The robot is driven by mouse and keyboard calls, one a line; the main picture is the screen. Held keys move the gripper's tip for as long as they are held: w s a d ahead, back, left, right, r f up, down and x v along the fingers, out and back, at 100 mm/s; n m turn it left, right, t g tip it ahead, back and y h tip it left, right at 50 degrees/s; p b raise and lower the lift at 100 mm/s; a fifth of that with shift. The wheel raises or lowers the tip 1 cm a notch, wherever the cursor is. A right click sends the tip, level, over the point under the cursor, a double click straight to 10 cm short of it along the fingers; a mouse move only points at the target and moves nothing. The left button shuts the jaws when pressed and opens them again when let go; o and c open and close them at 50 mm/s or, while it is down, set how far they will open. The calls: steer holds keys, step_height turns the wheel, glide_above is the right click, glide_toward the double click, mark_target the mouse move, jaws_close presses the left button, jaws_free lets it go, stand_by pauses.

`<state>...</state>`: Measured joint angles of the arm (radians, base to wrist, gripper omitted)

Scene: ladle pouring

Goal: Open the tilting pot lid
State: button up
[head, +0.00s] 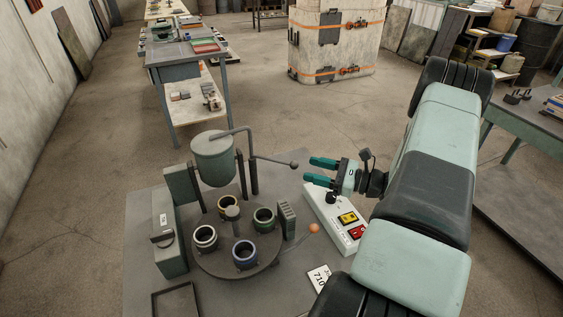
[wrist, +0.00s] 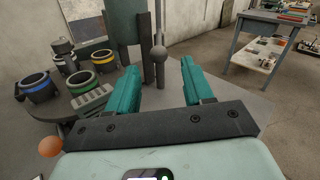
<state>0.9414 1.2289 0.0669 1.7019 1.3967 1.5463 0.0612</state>
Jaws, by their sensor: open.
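The tilting pot (head: 214,165) is a grey-green cylinder on posts at the back of the work table. Its top looks covered by a lid (head: 210,140); I cannot make out the lid's edge clearly. A bent rod handle (head: 270,159) runs from the top to the right and ends in a dark ball (head: 294,164). My gripper (head: 315,171) is open and empty, to the right of the ball. In the wrist view, the ball (wrist: 158,53) appears between the two teal fingers (wrist: 158,84), beyond their tips, apart from them.
A round turntable (head: 238,262) holds several ringed cups in front of the pot. A grey box (head: 170,250) stands at left. A white control box (head: 338,222) with buttons lies below my gripper. An orange-knobbed lever (head: 314,228) sticks out beside it.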

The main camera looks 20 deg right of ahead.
mark_target(290, 164)
steer(key=x, duration=1)
steer(key=shift+a, duration=0.15)
jaws_close()
